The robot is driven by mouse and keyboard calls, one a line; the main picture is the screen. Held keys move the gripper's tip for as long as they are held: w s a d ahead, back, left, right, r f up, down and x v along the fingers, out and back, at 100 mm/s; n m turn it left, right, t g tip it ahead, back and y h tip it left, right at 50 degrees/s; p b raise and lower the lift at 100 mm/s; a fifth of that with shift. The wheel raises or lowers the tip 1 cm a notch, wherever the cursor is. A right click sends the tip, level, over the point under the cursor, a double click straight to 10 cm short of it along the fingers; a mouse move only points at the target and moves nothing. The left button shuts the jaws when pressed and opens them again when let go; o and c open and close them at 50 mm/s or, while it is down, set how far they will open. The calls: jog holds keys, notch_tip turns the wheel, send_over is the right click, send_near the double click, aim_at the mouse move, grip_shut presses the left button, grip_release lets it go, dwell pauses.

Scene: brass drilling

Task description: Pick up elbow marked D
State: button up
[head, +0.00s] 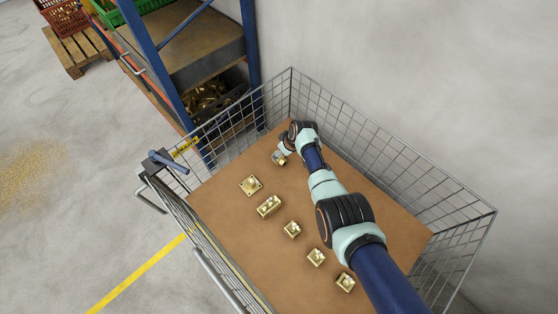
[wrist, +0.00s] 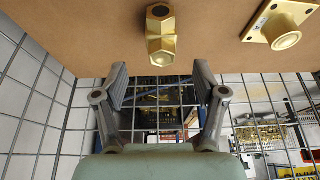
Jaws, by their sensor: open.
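My gripper (wrist: 160,80) is open and empty in the wrist view, its two grey fingers spread apart. A brass fitting with hexagonal, angular faces (wrist: 161,36) lies on the brown board (wrist: 100,30) just beyond the fingertips, roughly in line with the gap and not touched. In the head view a brass fitting (head: 279,158) sits at the far end of the row, beside the end of my arm. My fingers are hard to make out there. No letter D is readable on any fitting, so I cannot tell which one is the elbow marked D.
A square-flanged brass fitting (head: 250,185) is nearby and also shows in the wrist view (wrist: 284,39). Several more brass pieces, including a block (head: 269,206), continue the row. Wire mesh walls (head: 410,180) surround the board. A blue-framed shelf (head: 205,55) stands beyond.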

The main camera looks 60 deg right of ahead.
aim_at(280, 158)
jog(key=b+x, duration=0.4)
jog(key=x, duration=0.1)
jog(key=shift+s+a+f+b, duration=0.1)
jog(key=shift+s+a+b, duration=0.1)
jog(key=shift+b, duration=0.2)
jog(key=shift+w, duration=0.1)
jog(key=shift+r, duration=0.2)
grip_shut()
